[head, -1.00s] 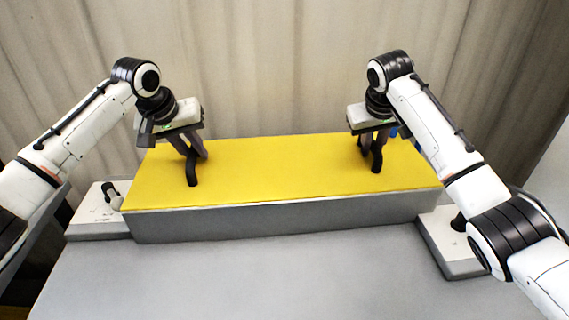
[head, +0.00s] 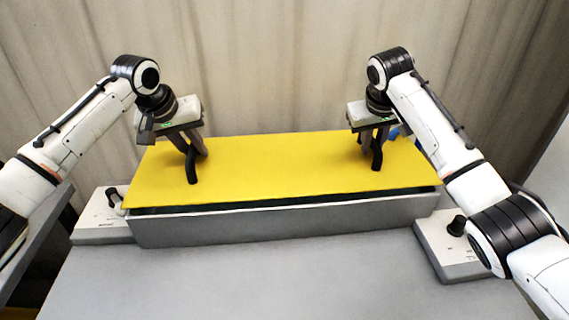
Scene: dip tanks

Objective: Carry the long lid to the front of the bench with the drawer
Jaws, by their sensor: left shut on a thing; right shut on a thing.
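The long lid (head: 280,170) is a flat yellow panel with a black handle near each end. It is above the long grey tank (head: 290,222), with a dark gap showing along the front between lid and rim. My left gripper (head: 191,160) is shut on the lid's left handle. My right gripper (head: 376,150) is shut on its right handle. The tank's inside is hidden by the lid. No drawer is in view.
The tank stands on a grey bench top (head: 270,275) with clear room in front. A white control box with a black knob stands at the tank's left (head: 103,218) and another at its right (head: 450,245). A pale curtain (head: 280,60) hangs behind.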

